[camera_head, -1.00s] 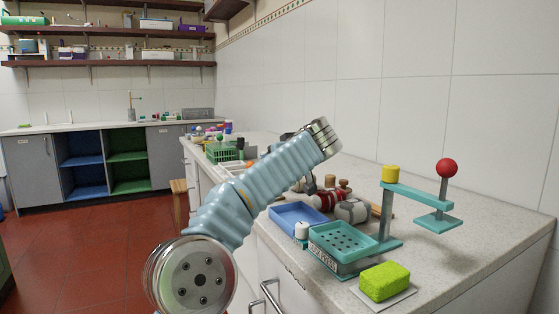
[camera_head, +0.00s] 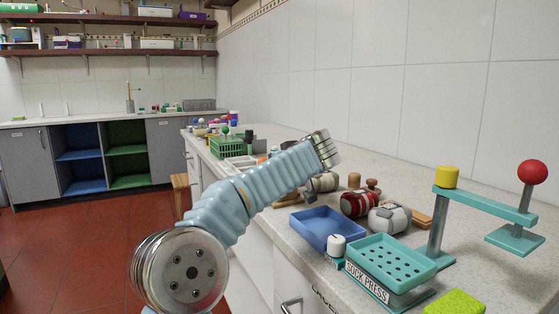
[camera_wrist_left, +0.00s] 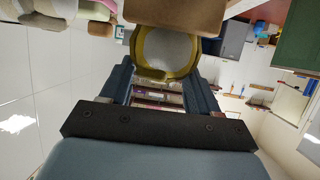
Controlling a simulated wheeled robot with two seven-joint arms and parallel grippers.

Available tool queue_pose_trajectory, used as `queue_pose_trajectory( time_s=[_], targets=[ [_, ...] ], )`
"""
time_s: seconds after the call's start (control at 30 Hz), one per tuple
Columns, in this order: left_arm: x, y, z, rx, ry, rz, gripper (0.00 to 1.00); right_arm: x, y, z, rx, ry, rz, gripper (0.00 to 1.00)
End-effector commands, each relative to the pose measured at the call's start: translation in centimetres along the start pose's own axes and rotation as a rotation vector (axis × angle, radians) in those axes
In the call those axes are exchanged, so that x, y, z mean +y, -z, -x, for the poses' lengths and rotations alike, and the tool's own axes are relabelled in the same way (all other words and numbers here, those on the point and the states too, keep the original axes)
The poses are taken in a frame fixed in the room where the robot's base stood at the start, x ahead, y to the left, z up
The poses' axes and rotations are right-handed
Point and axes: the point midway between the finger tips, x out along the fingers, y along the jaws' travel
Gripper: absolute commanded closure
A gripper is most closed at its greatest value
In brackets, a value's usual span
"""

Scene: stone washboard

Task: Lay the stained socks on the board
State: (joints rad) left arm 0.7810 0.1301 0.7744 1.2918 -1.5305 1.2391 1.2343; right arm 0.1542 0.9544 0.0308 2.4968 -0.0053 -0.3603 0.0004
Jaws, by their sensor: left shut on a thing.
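A red-and-white striped rolled sock (camera_head: 360,204) and a white-and-grey rolled sock (camera_head: 389,218) lie on the counter. A paler roll (camera_head: 324,182) lies behind them, partly hidden by my left arm. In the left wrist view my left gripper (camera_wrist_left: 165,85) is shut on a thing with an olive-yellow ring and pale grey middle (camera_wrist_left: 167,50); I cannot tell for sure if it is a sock. A brown block (camera_wrist_left: 175,14) hides its top. In the head view my left gripper is hidden beyond the wrist. I cannot make out the board with certainty. My right gripper is out of view.
A blue tray (camera_head: 328,231), a teal sock press (camera_head: 392,264), a white-capped jar (camera_head: 336,245) and a yellow-green sponge (camera_head: 455,303) stand on the counter (camera_head: 510,280). A teal stand carries a red ball (camera_head: 532,172). A green basket (camera_head: 228,146) stands farther back.

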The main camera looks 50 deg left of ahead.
Motion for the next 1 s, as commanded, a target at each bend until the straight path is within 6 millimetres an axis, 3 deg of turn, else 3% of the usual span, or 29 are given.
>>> queue_pose_trajectory(
  time_s=[0.43, 0.47, 0.63, 1.0],
  targets=[
    [-0.02, -0.72, -0.28, 0.001, 0.000, 0.000, 0.69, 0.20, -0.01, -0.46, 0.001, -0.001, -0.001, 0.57],
    [-0.02, -0.72, -0.28, 0.001, 0.000, 0.000, 0.34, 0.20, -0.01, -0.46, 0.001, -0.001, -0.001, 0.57],
    [-0.02, -0.72, -0.28, 0.001, 0.000, 0.000, 0.09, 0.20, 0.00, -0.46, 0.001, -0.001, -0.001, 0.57],
    [0.04, -0.76, 0.41, 0.002, -0.002, 0.000, 0.09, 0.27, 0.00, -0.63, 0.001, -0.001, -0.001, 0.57]
  ],
)
